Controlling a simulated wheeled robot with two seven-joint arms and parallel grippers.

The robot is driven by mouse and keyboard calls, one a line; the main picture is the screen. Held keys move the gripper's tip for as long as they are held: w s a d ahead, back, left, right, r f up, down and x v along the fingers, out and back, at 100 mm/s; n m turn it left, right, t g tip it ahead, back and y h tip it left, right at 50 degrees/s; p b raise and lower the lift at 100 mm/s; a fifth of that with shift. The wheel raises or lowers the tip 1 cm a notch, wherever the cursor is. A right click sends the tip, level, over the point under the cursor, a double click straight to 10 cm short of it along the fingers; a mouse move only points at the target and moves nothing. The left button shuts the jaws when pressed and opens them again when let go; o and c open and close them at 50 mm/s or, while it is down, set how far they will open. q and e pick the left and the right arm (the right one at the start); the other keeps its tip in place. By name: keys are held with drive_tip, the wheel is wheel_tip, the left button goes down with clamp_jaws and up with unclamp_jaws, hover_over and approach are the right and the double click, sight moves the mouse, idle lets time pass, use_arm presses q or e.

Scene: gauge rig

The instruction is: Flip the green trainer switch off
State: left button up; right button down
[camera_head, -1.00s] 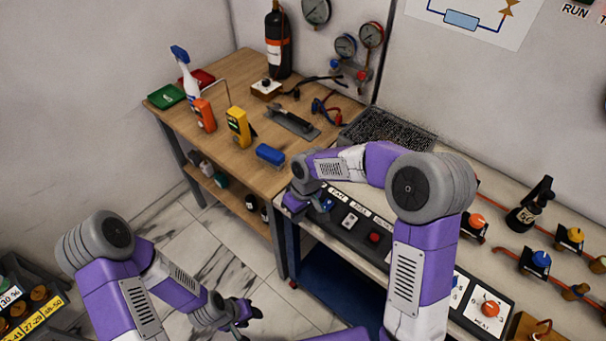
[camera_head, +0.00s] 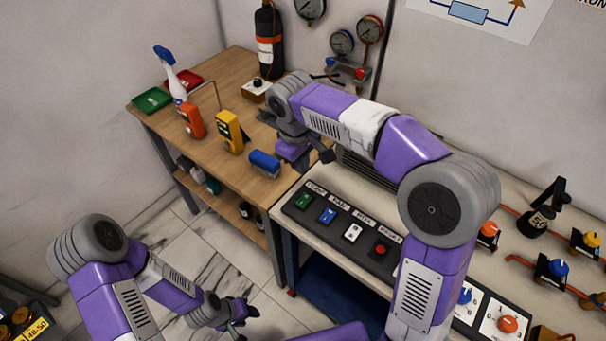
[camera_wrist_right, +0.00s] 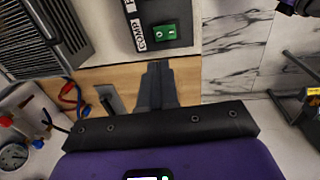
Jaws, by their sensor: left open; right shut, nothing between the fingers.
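The green switch (camera_head: 303,201) sits at the left end of the dark switch panel (camera_head: 368,262), under a label. In the right wrist view the green switch (camera_wrist_right: 166,32) shows beside its COMP label, beyond my fingertips. Its rocker position is too small to tell. My right gripper (camera_head: 327,154) is raised above and behind the panel, apart from the switch. Its fingers (camera_wrist_right: 157,70) are shut and empty in the right wrist view. My left gripper (camera_head: 243,312) is open and empty, low over the floor, away from the panel.
Blue (camera_head: 327,215), white (camera_head: 352,232) and red (camera_head: 380,250) controls follow along the panel. A wooden bench (camera_head: 235,165) on the left holds a blue object (camera_head: 264,162), a yellow meter (camera_head: 229,131) and a spray bottle (camera_head: 171,74). Valves and pipes stand to the right.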

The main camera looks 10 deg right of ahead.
sight(306, 197)
drive_tip(key=f+b, duration=0.1)
drive_tip(key=f, duration=0.3)
drive_tip(key=f+b, duration=0.2)
drive_tip(key=f, duration=0.2)
drive_tip(key=w+d+f+b, duration=0.1)
drive_tip(key=f, duration=0.3)
drive_tip(key=shift+d+f+b, duration=0.1)
drive_tip(key=shift+f+b, duration=0.2)
